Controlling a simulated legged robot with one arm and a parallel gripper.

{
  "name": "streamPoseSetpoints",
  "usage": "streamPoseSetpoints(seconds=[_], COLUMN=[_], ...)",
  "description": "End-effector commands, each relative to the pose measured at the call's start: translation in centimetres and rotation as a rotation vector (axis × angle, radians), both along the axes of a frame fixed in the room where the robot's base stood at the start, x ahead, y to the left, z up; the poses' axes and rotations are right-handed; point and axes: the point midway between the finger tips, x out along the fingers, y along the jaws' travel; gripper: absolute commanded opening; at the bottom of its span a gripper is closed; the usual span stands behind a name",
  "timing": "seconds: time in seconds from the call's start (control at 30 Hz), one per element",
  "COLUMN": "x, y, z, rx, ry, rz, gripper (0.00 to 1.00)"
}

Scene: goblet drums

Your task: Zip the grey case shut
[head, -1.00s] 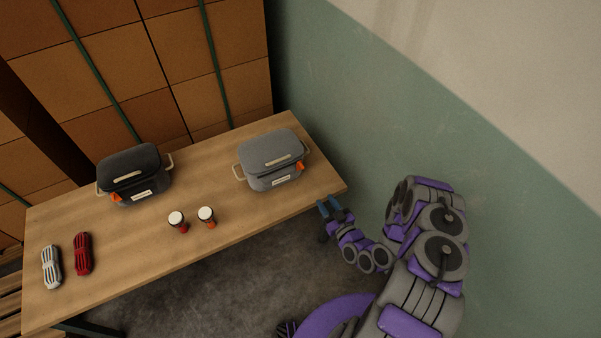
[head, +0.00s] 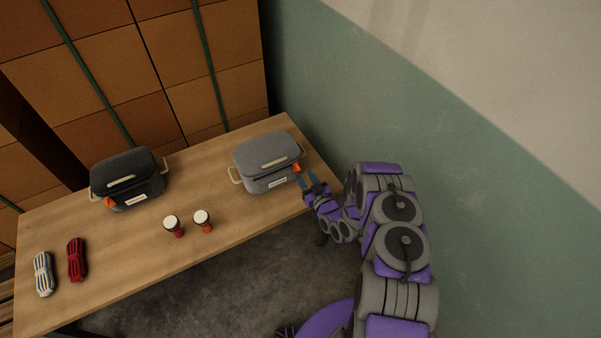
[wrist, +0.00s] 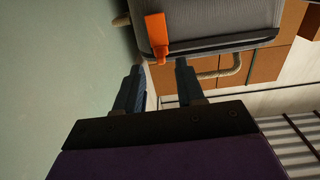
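The grey case (head: 268,163) stands at the right end of the table, with its lid down. An orange zip pull (head: 297,168) hangs at its right front corner. My gripper (head: 306,178) is just in front of that corner, close to the pull. In the wrist view, the grey case (wrist: 215,22) fills the top and the orange pull (wrist: 157,35) hangs just beyond the fingertips. My gripper (wrist: 158,75) is open, its two blue-grey fingers apart with nothing between them. I cannot tell whether a fingertip touches the case.
A black case (head: 128,180) with an orange pull stands at the table's left back. Two small goblet drums (head: 172,226) (head: 202,221) stand mid-table. A white rope bundle (head: 43,273) and a red one (head: 77,259) lie at left. A green wall (head: 400,120) borders the right.

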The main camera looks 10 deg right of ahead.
Motion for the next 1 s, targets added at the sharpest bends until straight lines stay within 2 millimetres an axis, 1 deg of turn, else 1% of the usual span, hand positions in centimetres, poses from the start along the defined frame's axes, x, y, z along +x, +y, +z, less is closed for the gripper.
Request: streamPoseSetpoints(seconds=[0.03, 0.1, 0.27, 0.4, 0.67, 1.0], x=[0.8, 1.8, 3.4, 3.9, 4.0, 3.9], y=[0.5, 0.7, 1.1, 1.3, 1.3, 1.3], z=[-0.1, -0.1, 0.0, -0.1, 0.0, 0.0], rx=[-0.002, -0.001, 0.0, -0.001, 0.0, 0.0], ry=[-0.001, 0.0, -0.002, 0.002, 0.002, 0.002], rz=[0.004, 0.002, 0.001, 0.001, 0.001, 0.0], gripper=[0.38, 0.38, 0.38, 0.38, 0.38, 0.06])
